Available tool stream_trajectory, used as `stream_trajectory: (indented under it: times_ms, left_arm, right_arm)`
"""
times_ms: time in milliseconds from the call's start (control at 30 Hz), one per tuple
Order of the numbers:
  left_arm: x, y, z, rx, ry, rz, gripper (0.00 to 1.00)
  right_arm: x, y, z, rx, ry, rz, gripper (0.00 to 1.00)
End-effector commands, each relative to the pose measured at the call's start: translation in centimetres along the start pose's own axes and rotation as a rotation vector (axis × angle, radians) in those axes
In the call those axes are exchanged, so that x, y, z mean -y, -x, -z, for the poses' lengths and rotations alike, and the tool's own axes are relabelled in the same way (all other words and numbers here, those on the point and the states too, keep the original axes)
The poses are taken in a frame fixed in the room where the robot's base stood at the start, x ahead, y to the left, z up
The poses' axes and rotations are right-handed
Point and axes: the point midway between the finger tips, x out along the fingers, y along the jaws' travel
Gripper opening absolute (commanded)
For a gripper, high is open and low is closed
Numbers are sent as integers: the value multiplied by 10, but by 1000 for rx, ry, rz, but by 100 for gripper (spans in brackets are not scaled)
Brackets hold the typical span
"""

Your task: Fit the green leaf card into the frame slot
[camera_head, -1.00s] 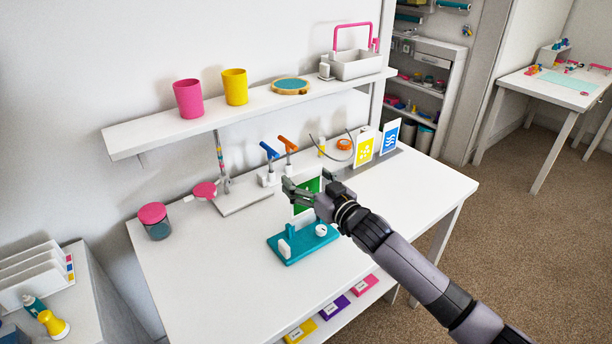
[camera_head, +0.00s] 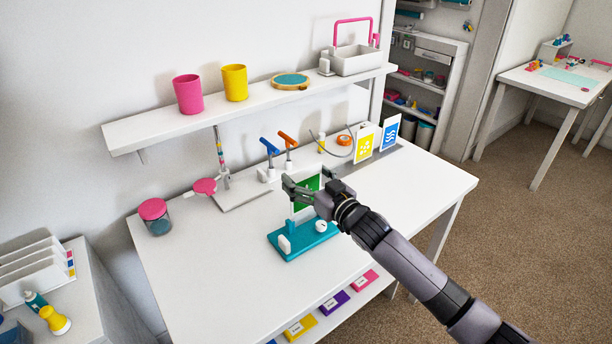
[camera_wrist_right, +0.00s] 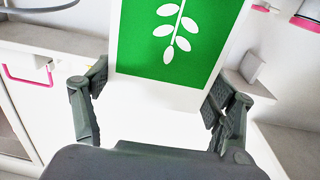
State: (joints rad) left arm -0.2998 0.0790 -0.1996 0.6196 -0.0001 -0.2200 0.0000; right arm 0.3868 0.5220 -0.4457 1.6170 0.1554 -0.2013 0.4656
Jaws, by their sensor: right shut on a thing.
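The green leaf card (camera_head: 306,199) has a white border and a white leaf sprig. My right gripper (camera_head: 303,190) is shut on it, and the card is roughly upright above the teal frame stand (camera_head: 304,243). The stand has white parts on its base and sits on the white table. The card's lower edge is close to the stand; I cannot tell whether it is in the slot. In the right wrist view the card (camera_wrist_right: 165,60) lies between the two fingers (camera_wrist_right: 152,108). My left gripper is out of view.
A yellow card (camera_head: 364,145) and a blue card (camera_head: 390,133) stand at the back right of the table. Blue-handled (camera_head: 269,148) and orange-handled (camera_head: 288,140) tools stand behind the card. A pink-lidded jar (camera_head: 154,217) is at left. The table's front left is clear.

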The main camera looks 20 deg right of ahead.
Motion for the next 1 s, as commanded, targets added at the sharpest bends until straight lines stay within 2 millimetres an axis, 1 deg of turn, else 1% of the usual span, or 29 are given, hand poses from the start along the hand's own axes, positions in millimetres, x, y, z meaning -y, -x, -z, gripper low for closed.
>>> stream_trajectory:
  times_ms: [1000]
  left_arm:
    - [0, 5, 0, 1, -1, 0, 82]
  right_arm:
    - [0, 0, 0, 0, -1, 0, 57]
